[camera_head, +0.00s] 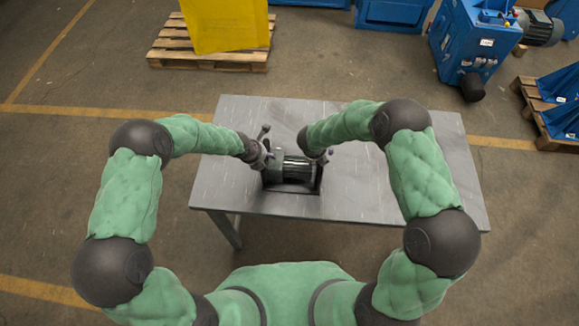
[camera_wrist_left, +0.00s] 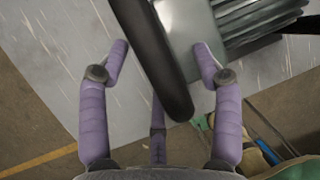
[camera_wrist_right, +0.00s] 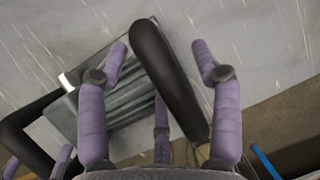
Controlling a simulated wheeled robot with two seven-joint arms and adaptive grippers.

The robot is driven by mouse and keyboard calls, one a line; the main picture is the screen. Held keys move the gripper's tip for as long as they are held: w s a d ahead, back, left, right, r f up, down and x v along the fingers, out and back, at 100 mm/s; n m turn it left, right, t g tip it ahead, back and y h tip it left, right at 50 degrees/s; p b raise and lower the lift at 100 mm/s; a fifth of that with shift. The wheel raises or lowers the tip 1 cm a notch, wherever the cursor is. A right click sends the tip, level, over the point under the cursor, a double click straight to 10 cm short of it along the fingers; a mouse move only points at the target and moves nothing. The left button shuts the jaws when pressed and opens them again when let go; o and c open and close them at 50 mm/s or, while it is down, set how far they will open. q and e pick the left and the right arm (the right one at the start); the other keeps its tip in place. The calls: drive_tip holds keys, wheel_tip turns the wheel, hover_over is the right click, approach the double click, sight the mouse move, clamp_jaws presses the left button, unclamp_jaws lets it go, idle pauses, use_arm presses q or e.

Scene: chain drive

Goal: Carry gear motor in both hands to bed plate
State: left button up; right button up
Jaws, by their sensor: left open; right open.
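The gear motor (camera_head: 297,168), a grey-green ribbed body, rests near the front edge of the grey table between my two grippers. Black bars flank it. In the left wrist view, the ribbed motor (camera_wrist_left: 245,20) is at the top right and a black bar (camera_wrist_left: 155,55) passes between my fingers. My left gripper (camera_head: 264,157) is open around this bar. In the right wrist view, the motor (camera_wrist_right: 118,110) lies left of another black bar (camera_wrist_right: 165,80). My right gripper (camera_head: 321,158) is open around that bar. I cannot make out a bed plate.
The grey table (camera_head: 400,185) has free room right of the motor and a little on its left. A yellow bin (camera_head: 228,25) on a pallet (camera_head: 165,52) stands behind. A blue machine (camera_head: 470,50) stands at the back right, beside a pallet with blue parts (camera_head: 560,90).

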use_arm(q)
clamp_jaws()
use_arm(e)
clamp_jaws()
use_arm(q)
drive_tip(key=shift+w+r, duration=0.2)
drive_tip(key=shift+w, duration=0.05)
use_arm(e)
drive_tip(key=shift+w+r, duration=0.15)
drive_tip(key=shift+d, duration=0.1)
use_arm(q)
drive_tip(key=shift+r, duration=0.1)
